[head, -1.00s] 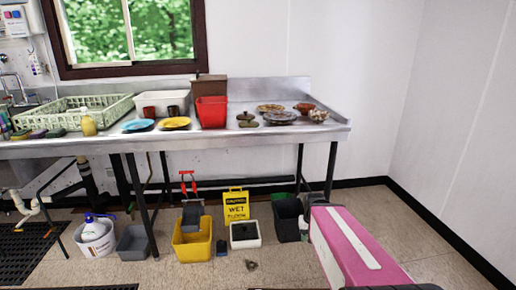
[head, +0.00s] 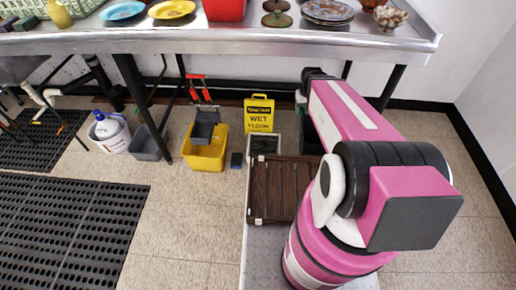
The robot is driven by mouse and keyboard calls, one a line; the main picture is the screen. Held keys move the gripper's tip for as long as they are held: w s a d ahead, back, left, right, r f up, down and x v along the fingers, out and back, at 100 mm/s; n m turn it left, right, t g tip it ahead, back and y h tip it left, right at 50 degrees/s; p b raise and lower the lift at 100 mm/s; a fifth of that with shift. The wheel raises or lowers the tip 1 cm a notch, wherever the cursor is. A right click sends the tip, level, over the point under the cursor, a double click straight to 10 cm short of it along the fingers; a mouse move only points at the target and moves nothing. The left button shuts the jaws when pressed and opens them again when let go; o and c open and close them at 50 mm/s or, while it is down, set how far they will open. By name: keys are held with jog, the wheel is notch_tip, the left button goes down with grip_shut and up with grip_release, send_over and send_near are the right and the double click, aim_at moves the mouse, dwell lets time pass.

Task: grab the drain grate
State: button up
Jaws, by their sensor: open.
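I cannot make out a drain grate for certain in the head view. The patch of floor just in front of the yellow wet-floor sign (head: 260,114) is partly covered by a brown slatted tray (head: 282,188) on a grey deck and by my own pink arm. My arm reaches forward from the lower right, toward the space under the steel table (head: 200,42). My gripper does not show; only the arm links are visible, ending in a dark joint below the table's front edge.
Under the table stand a yellow mop bucket (head: 205,157), a grey bin (head: 150,143), a white jug (head: 112,136) and a small dark blue object (head: 237,160). Perforated black mats (head: 70,225) lie at left. Floor between mats and deck is clear.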

jog(key=w+a+f+n, duration=0.2)
jog(key=w+a+f, duration=0.2)
jog(key=w+f, duration=0.3)
jog(key=w+a+f+n, duration=0.2)
jog(key=w+a+f, duration=0.25)
jog(key=f, duration=0.45)
jog(key=n, duration=0.3)
send_over(264, 142)
jog(key=f, duration=1.7)
jog(key=shift+d+f, duration=0.3)
jog(key=shift+f, duration=0.1)
notch_tip(264, 142, down, 5)
jog(key=shift+f, duration=0.2)
jog(key=f, duration=0.5)
jog(key=shift+s+a, duration=0.1)
jog(key=shift+a, duration=0.2)
grip_shut()
